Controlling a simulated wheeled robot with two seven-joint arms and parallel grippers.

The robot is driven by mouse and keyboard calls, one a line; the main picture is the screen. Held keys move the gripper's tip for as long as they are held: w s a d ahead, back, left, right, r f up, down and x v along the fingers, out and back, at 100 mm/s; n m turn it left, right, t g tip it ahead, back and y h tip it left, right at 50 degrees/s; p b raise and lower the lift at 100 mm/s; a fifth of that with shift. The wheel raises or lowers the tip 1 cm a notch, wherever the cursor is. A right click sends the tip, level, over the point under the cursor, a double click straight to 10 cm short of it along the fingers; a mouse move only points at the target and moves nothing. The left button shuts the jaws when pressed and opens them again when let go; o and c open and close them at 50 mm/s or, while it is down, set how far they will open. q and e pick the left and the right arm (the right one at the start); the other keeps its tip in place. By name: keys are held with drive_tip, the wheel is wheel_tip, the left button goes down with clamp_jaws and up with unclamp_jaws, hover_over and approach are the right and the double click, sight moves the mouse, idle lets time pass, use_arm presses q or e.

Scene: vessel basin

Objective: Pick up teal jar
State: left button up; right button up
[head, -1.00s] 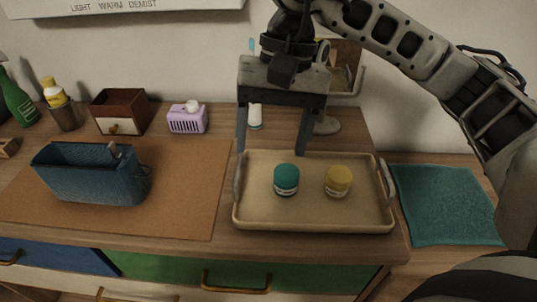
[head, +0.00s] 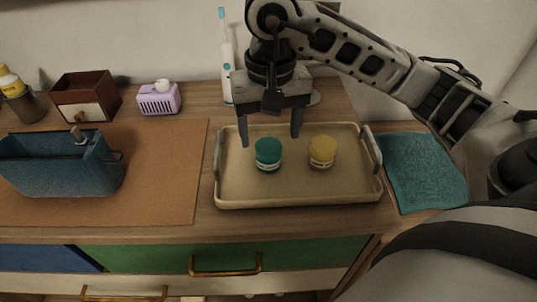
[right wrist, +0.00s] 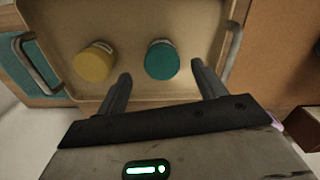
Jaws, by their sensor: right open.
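The teal jar (head: 268,154) stands upright in the left half of a beige tray (head: 300,192). A yellow-lidded jar (head: 322,152) stands to its right, apart from it. My right gripper (head: 270,140) is open and empty, pointing down above the tray at its back side, with its fingers wide apart around the teal jar's position. In the right wrist view, the teal jar (right wrist: 162,60) shows just beyond the gap between the open fingertips (right wrist: 160,70), and the yellow jar (right wrist: 95,62) lies outside the left finger. My left gripper is not in view.
The tray has raised walls and two side handles (head: 375,150). A toothbrush (head: 226,60) stands behind the tray. A lilac box (head: 160,98), a brown drawer box (head: 86,96) and a blue holder (head: 62,165) stand left. A teal towel (head: 425,170) lies right.

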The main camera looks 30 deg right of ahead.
sight(269, 146)
wheel_tip(269, 146, down, 4)
drive_tip(key=shift+a+f, duration=0.15)
drive_tip(key=shift+f, duration=0.05)
drive_tip(key=c, duration=1.1)
drive_tip(key=shift+r, duration=0.1)
